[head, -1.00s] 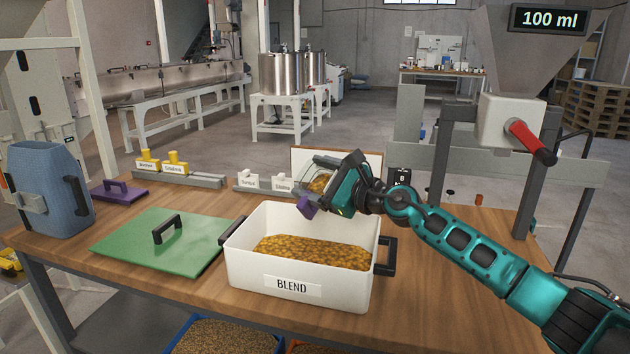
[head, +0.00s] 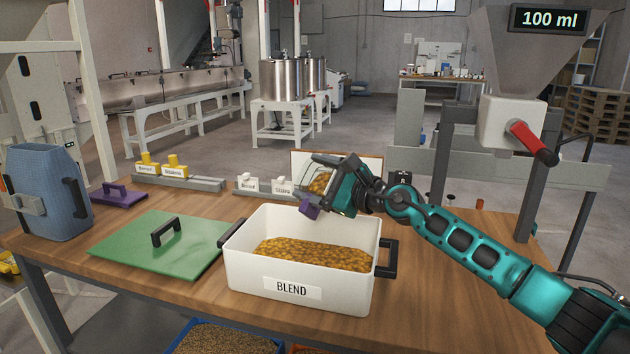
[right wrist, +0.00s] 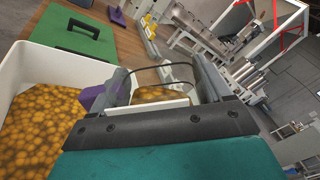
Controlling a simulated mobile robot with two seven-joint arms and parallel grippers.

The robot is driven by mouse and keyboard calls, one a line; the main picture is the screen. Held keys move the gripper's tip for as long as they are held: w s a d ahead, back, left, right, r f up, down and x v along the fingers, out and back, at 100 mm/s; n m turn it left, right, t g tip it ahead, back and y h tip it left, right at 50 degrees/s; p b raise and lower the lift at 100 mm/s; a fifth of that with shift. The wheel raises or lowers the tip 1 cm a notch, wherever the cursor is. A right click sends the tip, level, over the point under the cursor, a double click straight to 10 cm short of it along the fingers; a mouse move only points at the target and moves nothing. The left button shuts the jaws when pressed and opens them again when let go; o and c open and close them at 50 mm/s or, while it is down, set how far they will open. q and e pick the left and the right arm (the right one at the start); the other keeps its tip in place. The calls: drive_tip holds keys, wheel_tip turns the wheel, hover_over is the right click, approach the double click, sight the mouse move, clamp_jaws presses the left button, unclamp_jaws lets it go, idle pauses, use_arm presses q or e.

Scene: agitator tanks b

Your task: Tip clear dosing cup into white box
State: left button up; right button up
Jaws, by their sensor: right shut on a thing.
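The clear dosing cup (head: 319,183) has yellow-brown grains in it and a purple part (head: 309,210). My right gripper (head: 330,186) is shut on it and holds it above the far rim of the white box. The cup looks tilted, but its exact angle is hard to tell. In the right wrist view the cup (right wrist: 160,97) shows between the fingers, its grains still inside. The open white box (head: 242,268), labelled BLEND, stands on the table with a bed of yellow-brown grains (head: 312,255). It also shows in the right wrist view (right wrist: 66,62). My left gripper is out of view.
A green lid (head: 135,243) lies left of the box, with a purple lid (head: 120,194) and a blue container (head: 50,200) beyond. Labelled holders (head: 180,178) stand behind. A hopper with a red handle (head: 530,140) stands at right. The table right of the box is clear.

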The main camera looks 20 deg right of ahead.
drive_tip(key=shift+r+n+b, duration=0.15)
drive_tip(key=shift+n+b, duration=0.3)
drive_tip(key=shift+n, duration=0.15)
drive_tip(key=shift+n+b, duration=0.45)
drive_tip(key=shift+n, duration=0.15)
drive_tip(key=shift+s, duration=0.1)
drive_tip(key=shift+a+n+b, duration=0.1)
drive_tip(key=shift+n+b, duration=0.35)
drive_tip(key=shift+n, duration=0.05)
idle(0.4)
drive_tip(key=shift+a+n+b, duration=0.1)
drive_tip(key=shift+n+b, duration=0.4)
drive_tip(key=shift+n, duration=0.1)
